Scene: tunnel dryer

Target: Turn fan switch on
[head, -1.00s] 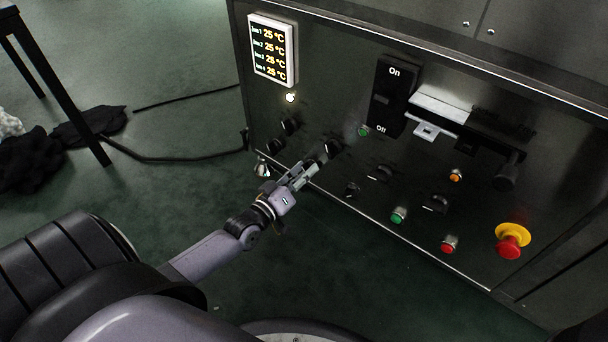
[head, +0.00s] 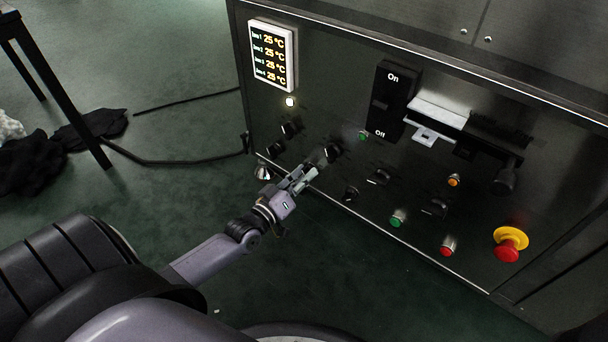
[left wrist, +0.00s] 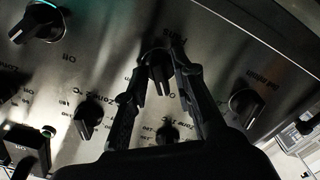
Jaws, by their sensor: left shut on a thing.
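The fan switch is a black rotary knob (left wrist: 160,78) on the metal control panel, under an upside-down label that appears to read "Fans". My left gripper (left wrist: 162,60) has one finger on each side of this knob and is shut on it. The fingers hide part of the knob. In the head view, my left gripper (head: 312,168) reaches the panel's lower left part, at a dark knob (head: 333,151). The exact angle of the knob is hard to tell. My right gripper is not in view.
Other black knobs (left wrist: 88,118) sit close around the fingers. The panel also has a lit temperature display (head: 271,54), a large On/Off switch (head: 392,100), a green button (head: 398,218), a red button (head: 447,246) and a red emergency stop (head: 508,250).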

